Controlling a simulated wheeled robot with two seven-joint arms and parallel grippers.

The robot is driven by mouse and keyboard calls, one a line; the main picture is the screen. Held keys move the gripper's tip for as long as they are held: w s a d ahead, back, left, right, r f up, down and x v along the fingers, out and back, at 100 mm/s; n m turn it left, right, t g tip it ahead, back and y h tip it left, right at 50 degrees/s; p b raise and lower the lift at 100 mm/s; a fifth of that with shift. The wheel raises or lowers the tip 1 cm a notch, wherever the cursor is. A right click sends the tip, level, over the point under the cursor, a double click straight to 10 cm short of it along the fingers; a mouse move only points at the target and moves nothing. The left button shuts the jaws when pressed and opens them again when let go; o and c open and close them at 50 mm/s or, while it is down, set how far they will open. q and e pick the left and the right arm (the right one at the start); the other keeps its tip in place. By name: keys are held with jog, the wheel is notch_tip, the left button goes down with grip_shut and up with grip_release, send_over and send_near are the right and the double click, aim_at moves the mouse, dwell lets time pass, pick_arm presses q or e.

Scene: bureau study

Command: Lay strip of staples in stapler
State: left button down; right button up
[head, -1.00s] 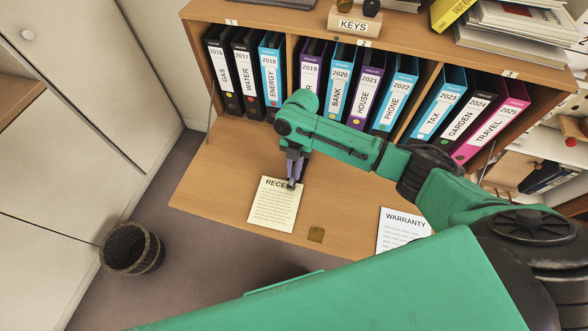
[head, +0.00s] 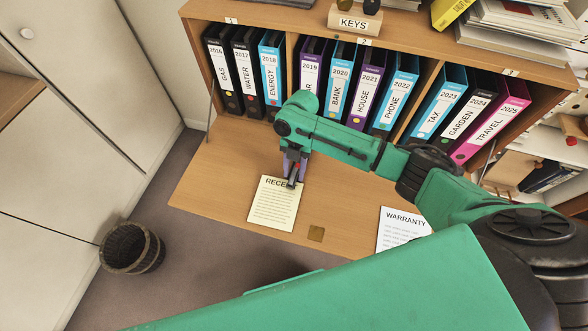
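My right gripper (head: 295,167) points down over the desk at the top edge of the receipt sheet. Its purple-grey fingers look spread apart. A small dark and reddish thing (head: 292,184) shows at the fingertips, over the receipt's top edge. It is too small and covered to tell whether it is the stapler, the strip of staples or part of the gripper. I cannot make out a stapler or a strip of staples anywhere else. My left gripper is not in view.
A warranty sheet (head: 402,228) lies right, partly behind my arm. Binders (head: 271,75) line the shelf behind. A basket (head: 131,248) stands on the floor.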

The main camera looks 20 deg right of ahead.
aim_at(296, 169)
dwell(0.3)
jog(key=o, duration=0.6)
jog(key=shift+c, duration=0.2)
jog(key=shift+r, duration=0.15)
jog(key=shift+p+v, duration=3.15)
jog(key=shift+v, duration=0.75)
